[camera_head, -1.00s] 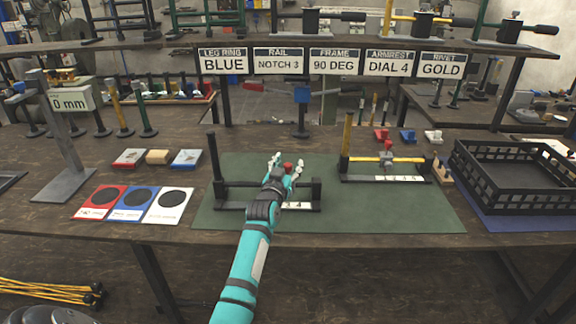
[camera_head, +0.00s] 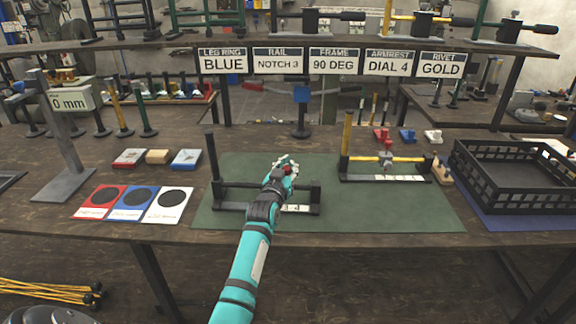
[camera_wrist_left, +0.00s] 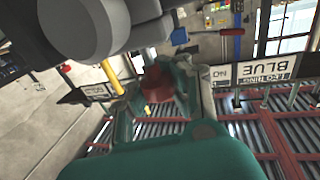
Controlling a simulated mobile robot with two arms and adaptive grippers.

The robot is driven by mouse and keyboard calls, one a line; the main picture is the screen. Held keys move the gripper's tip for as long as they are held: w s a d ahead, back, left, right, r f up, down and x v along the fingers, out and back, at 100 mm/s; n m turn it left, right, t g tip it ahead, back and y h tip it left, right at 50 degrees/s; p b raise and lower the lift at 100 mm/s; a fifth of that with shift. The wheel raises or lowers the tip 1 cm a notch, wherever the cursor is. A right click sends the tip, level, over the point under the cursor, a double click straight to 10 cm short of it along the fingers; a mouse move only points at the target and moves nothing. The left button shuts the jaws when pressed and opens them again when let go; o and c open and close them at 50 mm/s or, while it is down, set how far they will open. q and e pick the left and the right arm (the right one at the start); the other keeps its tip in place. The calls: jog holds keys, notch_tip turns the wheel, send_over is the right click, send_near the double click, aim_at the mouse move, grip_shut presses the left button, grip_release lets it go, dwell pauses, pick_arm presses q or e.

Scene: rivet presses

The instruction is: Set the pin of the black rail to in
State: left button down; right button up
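The black rail (camera_head: 235,185) lies on the left part of the green mat, with a black post upright at its left end. Its red pin knob (camera_head: 287,170) sits near the middle and is partly hidden by my fingers. My left gripper (camera_head: 284,164) has its fingers closed in on both sides of the knob and appears shut on it. In the left wrist view the red knob (camera_wrist_left: 157,85) shows between the fingers. How far in the pin sits is hidden. My right gripper is not in view.
A yellow rail (camera_head: 410,160) with its own red knob stands on the right of the green mat (camera_head: 400,215). A black crate (camera_head: 515,180) is farther right. Red, blue and white cards (camera_head: 130,203) lie left. Setting signs (camera_head: 332,62) hang behind.

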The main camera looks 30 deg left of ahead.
pick_arm(q)
jog(key=shift+f, duration=0.9)
jog(key=c, duration=1)
grip_release()
jog(key=shift+a, duration=0.1)
jog(key=shift+r, duration=0.1)
jog(key=shift+s, duration=0.15)
jog(key=v, duration=1.1)
jog(key=shift+s, duration=0.35)
